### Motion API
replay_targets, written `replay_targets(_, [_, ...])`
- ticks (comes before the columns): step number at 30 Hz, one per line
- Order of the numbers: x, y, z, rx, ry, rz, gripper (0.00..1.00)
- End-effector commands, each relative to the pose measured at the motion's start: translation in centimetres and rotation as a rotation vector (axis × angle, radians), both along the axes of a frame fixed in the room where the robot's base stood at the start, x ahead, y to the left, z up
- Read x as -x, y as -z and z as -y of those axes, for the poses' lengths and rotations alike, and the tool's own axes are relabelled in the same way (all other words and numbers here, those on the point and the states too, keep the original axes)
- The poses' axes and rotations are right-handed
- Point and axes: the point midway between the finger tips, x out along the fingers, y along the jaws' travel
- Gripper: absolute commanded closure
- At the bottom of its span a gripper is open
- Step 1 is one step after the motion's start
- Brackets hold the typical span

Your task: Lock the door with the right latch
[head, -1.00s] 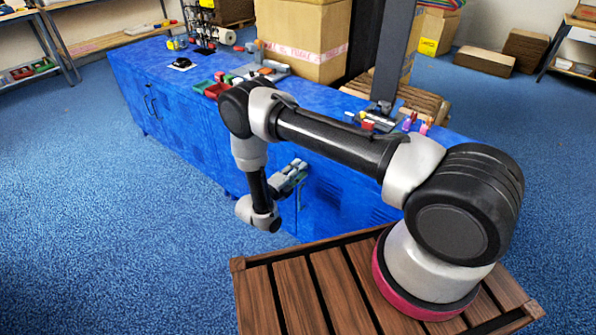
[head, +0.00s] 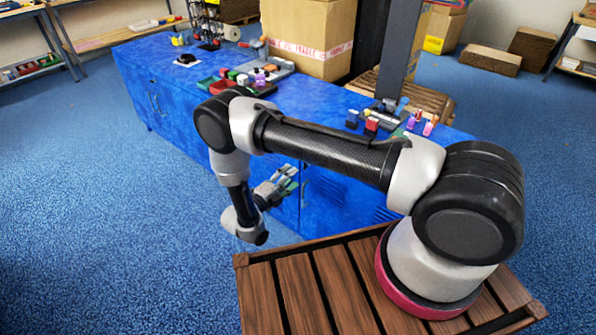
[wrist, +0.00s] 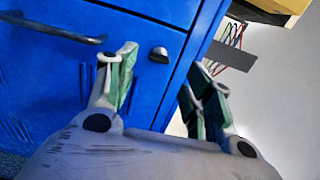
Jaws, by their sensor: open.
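In the wrist view, a blue door (wrist: 50,75) fills the left and middle. A small dark grey latch knob (wrist: 159,54) sits on the door near its edge seam. A dark bar handle (wrist: 52,28) is at the upper left. My gripper (wrist: 162,64) is open and empty, with the latch showing between its fingertips; I see no contact. In the head view, my gripper (head: 277,187) is in front of the blue cabinet (head: 345,195), near a dark handle (head: 304,192). The latch cannot be made out there, and I cannot tell whether it is turned.
The cabinet's top holds a large cardboard box (head: 308,38), red and green trays (head: 222,86) and several small coloured items. A dark post (head: 400,50) rises at its right. Blue carpet (head: 90,230) is clear at the left.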

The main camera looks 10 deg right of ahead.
Motion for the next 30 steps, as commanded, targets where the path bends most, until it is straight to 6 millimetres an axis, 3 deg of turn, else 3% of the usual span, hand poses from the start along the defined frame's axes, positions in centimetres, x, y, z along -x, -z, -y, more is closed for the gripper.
replay_targets(3, [1.4, 0.0, -2.1, 0.001, -0.004, -0.001, 0.48])
replay_targets(9, [2.7, 0.0, -3.8, 0.0, -0.001, 0.0, 0.48])
replay_targets(26, [2.9, 0.0, -3.9, -0.003, 0.001, 0.004, 0.48])
replay_targets(30, [3.0, 0.4, -3.9, -0.077, 0.006, 0.079, 0.48])
